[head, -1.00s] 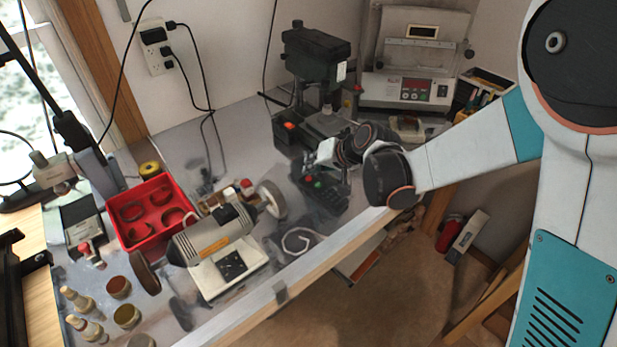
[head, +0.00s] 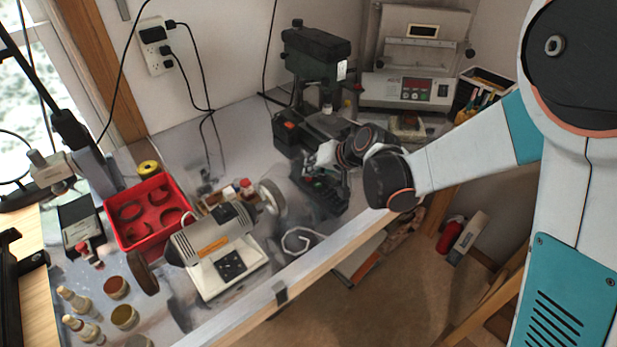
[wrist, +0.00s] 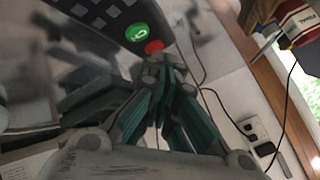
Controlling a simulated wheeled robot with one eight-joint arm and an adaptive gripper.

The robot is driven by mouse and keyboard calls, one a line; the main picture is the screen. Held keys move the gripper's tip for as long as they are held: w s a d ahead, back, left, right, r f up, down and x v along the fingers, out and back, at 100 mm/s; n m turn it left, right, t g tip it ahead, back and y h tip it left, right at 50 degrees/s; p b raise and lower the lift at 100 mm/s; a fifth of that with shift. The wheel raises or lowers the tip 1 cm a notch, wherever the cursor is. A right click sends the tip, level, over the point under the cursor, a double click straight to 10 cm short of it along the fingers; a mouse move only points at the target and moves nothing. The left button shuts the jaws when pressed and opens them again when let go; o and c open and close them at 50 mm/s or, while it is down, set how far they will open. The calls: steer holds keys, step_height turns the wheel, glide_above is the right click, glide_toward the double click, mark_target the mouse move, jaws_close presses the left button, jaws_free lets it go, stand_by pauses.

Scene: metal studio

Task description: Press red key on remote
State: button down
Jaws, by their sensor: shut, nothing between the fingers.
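The dark remote (head: 331,197) lies on the bench near its front edge, below my gripper in the head view. In the wrist view the remote (wrist: 105,18) fills the top, with grey keys, a round green key (wrist: 138,32) and a red key (wrist: 153,47) near its end. My gripper (wrist: 163,66) is shut and empty, its tips right at the red key's lower edge; I cannot tell whether they touch it. In the head view my gripper (head: 318,172) hides the red key's end of the remote.
A drill press (head: 315,65) stands behind the remote. A bench grinder (head: 222,245) stands to the left, with a red bin (head: 150,242) beside it. A control box (head: 408,90) stands at the back right.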

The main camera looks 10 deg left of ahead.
stand_by(0.4)
steer(key=shift+r+p, duration=0.3)
steer(key=shift+r, duration=0.25)
step_height(320, 180, up, 6)
steer(key=p, duration=0.4)
stand_by(1.9)
